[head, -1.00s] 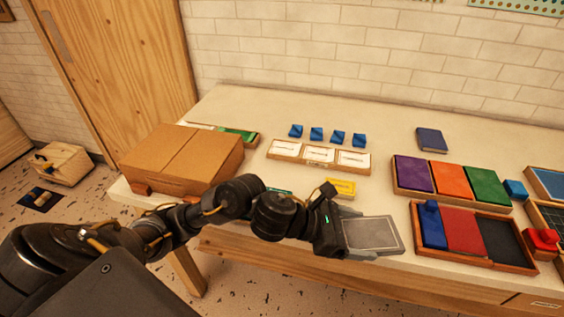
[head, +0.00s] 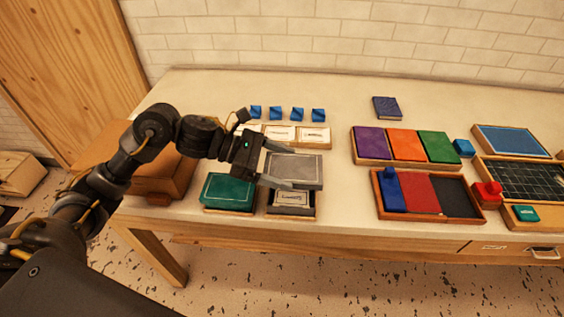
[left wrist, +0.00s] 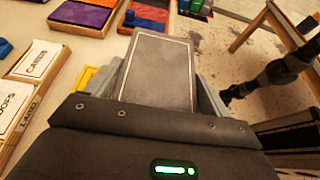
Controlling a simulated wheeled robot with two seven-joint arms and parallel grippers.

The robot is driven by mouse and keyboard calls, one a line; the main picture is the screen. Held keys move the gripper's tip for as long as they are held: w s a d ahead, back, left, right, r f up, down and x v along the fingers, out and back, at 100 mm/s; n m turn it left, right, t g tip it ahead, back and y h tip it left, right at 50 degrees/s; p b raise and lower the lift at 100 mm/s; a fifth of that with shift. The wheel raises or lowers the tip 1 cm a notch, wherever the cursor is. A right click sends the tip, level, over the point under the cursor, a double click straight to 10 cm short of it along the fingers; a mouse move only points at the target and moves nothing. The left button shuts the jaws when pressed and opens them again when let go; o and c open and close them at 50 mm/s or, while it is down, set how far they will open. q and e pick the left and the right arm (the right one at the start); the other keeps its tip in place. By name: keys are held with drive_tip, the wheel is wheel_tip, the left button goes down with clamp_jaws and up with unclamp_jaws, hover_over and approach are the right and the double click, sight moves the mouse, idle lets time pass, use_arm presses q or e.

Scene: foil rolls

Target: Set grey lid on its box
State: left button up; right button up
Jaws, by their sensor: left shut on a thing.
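My left gripper (head: 277,166) is shut on the grey lid (head: 300,171), a flat grey panel with a pale border line. The lid also shows in the left wrist view (left wrist: 157,72), between the finger pads. In the head view it appears over the back part of a small open box (head: 291,211) with a printed card inside. The box's front part shows below the lid; its back is hidden. I cannot tell how large the gap between lid and box is. An arm of mine, seemingly the right (left wrist: 228,96), shows in the left wrist view; its finger state is unclear.
A green-topped box (head: 228,192) stands just left of the open box. White word cards (head: 281,134) and small blue blocks (head: 276,113) lie behind. A tray with blue, red and black parts (head: 423,193) stands to the right. A brown case (head: 165,178) is behind my left arm.

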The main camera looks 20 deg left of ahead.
use_arm(q)
drive_tip(key=shift+f, duration=0.65)
drive_tip(key=shift+f+b, duration=0.95)
drive_tip(key=shift+f, duration=1.5)
drive_tip(key=shift+f+b, duration=0.55)
drive_tip(key=shift+b, duration=0.45)
drive_tip(key=shift+b, duration=0.5)
drive_tip(key=shift+f+b, duration=0.25)
drive_tip(key=shift+b, duration=0.05)
drive_tip(key=o, duration=0.9)
